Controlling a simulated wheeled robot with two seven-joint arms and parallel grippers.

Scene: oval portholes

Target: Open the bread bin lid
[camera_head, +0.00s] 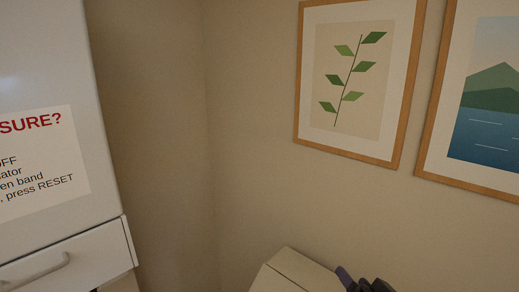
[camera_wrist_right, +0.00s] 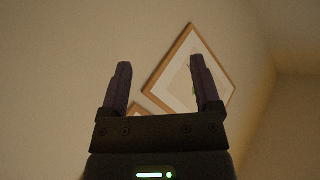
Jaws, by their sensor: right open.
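A cream box (camera_head: 290,275), which looks like the bread bin, shows at the bottom edge of the head view. Only its upper part is in the picture, with a dark seam line across it; its front and any handle are out of view. My right gripper (camera_head: 366,284) is just right of the box at the bottom edge, partly cut off. I cannot tell whether it touches the box. In the right wrist view, its two fingers (camera_wrist_right: 160,65) are apart with nothing between them, pointing up toward the wall. My left gripper is not in view.
A white cabinet (camera_head: 45,110) with a printed notice (camera_head: 35,160) and a drawer (camera_head: 70,258) with a handle stands at the left. Two framed pictures hang on the beige wall, a plant (camera_head: 350,85) and a landscape (camera_head: 490,105). The space before the wall looks clear.

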